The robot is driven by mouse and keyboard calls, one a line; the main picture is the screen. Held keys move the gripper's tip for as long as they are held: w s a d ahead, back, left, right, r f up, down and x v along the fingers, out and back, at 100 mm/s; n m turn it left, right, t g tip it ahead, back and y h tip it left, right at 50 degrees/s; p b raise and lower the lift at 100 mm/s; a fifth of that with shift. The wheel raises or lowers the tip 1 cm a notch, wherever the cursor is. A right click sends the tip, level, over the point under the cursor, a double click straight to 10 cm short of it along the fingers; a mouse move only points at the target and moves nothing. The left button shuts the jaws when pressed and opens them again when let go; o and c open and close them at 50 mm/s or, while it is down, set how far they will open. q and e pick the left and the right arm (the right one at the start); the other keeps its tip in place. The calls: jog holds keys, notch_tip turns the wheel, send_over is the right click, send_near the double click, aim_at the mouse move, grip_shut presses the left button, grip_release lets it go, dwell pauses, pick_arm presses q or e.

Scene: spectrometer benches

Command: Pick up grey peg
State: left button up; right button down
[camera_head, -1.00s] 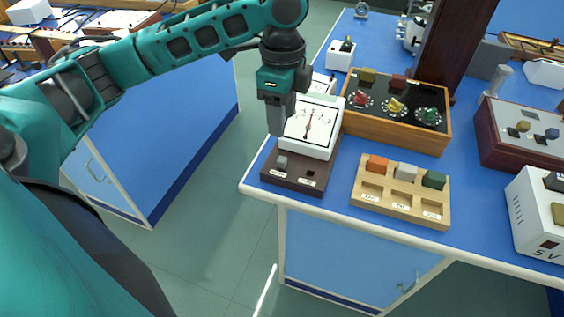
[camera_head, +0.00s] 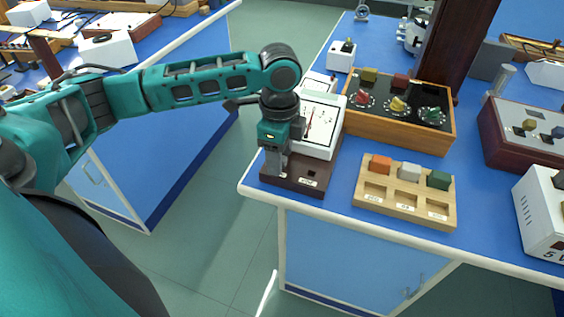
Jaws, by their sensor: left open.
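A dark brown base (camera_head: 312,180) with a white dial meter (camera_head: 318,132) stands at the front left corner of the blue bench. A small grey peg stood at the left of this base earlier; my left gripper (camera_head: 275,168) now covers that spot and hides the peg. The left gripper is open, pointing down, low over the base with its fingers around or beside that spot; I cannot tell which. A light grey peg (camera_head: 409,172) sits in the wooden holder (camera_head: 400,210), between an orange peg (camera_head: 380,164) and a green peg (camera_head: 438,180). My right gripper is not in view.
A wooden box with three knobs (camera_head: 398,136) stands behind the holder. A white power unit (camera_head: 545,215) and a dark red box (camera_head: 500,150) are at the right. Bare blue bench (camera_head: 345,180) lies between base and holder.

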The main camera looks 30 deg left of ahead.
pick_arm(q)
grip_shut()
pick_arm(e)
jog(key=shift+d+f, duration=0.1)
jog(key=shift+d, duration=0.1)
pick_arm(q)
jog(key=shift+r, duration=0.1)
